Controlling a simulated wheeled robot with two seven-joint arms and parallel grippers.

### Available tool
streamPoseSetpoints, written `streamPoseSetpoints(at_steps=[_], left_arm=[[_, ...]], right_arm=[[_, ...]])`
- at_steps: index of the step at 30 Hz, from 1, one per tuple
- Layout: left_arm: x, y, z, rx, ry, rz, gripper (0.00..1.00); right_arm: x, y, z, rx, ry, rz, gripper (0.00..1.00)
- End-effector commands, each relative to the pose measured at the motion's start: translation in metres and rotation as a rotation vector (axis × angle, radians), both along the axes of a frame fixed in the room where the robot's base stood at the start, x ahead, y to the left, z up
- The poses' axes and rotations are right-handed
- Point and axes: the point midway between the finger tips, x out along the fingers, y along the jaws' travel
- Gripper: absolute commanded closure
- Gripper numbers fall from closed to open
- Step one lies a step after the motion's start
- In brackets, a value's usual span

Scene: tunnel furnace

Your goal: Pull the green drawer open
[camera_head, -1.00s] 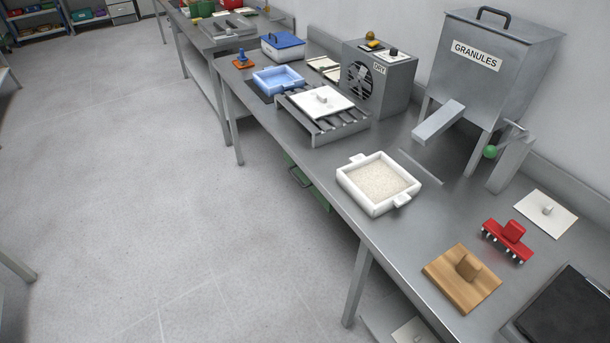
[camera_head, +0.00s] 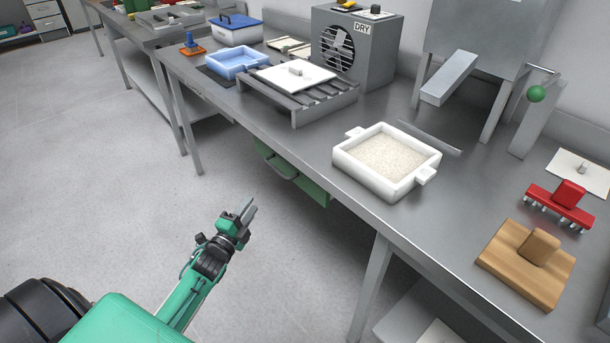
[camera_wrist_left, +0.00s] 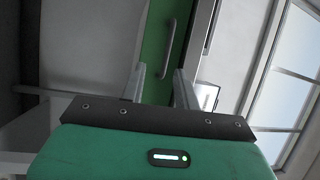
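The green drawer (camera_head: 313,187) hangs under the front edge of the metal table, its front flush or nearly flush with that edge. Its bar handle (camera_head: 282,168) is on the left part of the front. In the left wrist view the green drawer front (camera_wrist_left: 154,72) is a strip ahead, with the grey handle (camera_wrist_left: 168,48) standing upright in the picture. My left gripper (camera_head: 249,209) is in front of and below the drawer, apart from it. In the left wrist view its two fingers (camera_wrist_left: 160,73) are spread and empty, short of the handle. My right gripper is out of view.
On the table above stand a white tray of granules (camera_head: 344,178), a slatted rack (camera_head: 308,110) and a wooden block with a knob (camera_head: 520,273). A table leg (camera_head: 371,285) stands right of the drawer. The floor (camera_head: 120,200) before it is clear.

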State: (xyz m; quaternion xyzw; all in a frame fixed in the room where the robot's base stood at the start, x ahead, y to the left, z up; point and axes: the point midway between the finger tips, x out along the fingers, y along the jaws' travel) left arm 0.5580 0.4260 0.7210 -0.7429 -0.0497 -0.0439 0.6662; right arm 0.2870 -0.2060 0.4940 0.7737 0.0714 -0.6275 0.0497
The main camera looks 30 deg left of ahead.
Motion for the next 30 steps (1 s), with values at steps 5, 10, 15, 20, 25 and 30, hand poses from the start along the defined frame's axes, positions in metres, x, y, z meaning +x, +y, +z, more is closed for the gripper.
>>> streamPoseSetpoints(at_steps=[5,10,15,20,25,30], left_arm=[[0.005,0.000,0.017,0.043,-0.044,-0.004,0.68],[0.024,0.000,0.021,0.042,-0.044,-0.004,0.68],[0.054,0.001,0.025,0.039,-0.043,-0.003,0.68],[0.082,0.001,0.030,0.039,-0.041,-0.002,0.68],[0.109,0.001,0.034,0.039,-0.041,-0.002,0.68],[0.127,0.001,0.037,0.038,-0.041,-0.004,0.68]], right_arm=[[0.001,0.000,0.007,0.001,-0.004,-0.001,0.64],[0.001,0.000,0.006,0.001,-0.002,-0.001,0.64],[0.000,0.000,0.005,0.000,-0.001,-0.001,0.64],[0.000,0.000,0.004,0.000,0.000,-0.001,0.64],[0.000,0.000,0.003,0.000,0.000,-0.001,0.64],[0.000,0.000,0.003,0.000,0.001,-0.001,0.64]])
